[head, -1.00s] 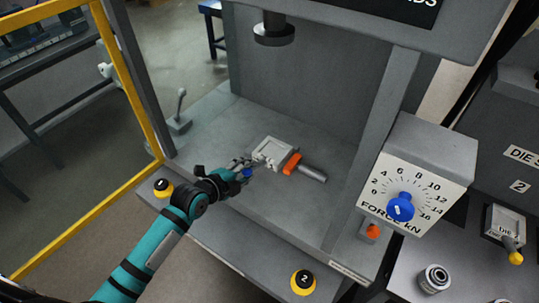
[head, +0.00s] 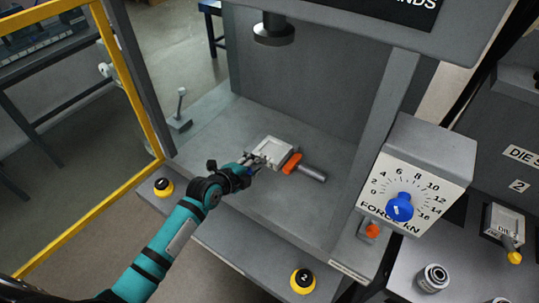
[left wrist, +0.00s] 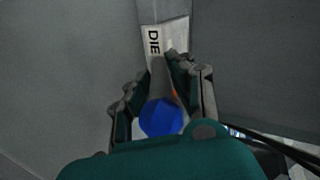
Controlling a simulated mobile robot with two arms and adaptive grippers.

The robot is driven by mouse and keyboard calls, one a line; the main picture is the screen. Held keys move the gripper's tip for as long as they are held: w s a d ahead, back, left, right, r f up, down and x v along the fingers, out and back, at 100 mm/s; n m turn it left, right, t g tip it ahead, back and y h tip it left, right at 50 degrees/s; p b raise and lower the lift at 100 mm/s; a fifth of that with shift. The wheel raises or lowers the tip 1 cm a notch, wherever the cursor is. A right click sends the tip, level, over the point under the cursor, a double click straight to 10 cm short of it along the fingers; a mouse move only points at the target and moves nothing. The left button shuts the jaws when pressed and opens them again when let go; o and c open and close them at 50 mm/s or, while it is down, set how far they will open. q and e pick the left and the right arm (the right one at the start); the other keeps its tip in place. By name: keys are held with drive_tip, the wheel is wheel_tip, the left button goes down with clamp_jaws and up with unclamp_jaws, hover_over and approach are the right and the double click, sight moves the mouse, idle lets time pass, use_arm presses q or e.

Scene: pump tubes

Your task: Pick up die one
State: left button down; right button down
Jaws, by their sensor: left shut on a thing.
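Die one (head: 273,150) is a pale grey block lying on the press bed, with an orange piece and a grey cylinder at its right. Its handle points toward my left gripper (head: 254,162). In the left wrist view the die's white face (left wrist: 153,40) reads "DIE", and its handle ends in a blue knob (left wrist: 161,118). My left gripper (left wrist: 160,84) is shut on this handle, with a finger on each side. The die still appears to rest on the bed. The number on its face is hidden. My right gripper is not in view.
The press ram (head: 273,30) hangs above the bed (head: 240,125). A force dial box (head: 417,175) stands at the right. Yellow-ringed buttons (head: 163,187) and (head: 303,281) sit on the front ledge. Another die (head: 504,222) with a yellow knob is at the far right.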

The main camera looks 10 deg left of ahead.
use_arm(q)
drive_tip(key=shift+w+r, duration=0.15)
drive_tip(key=shift+r, duration=0.1)
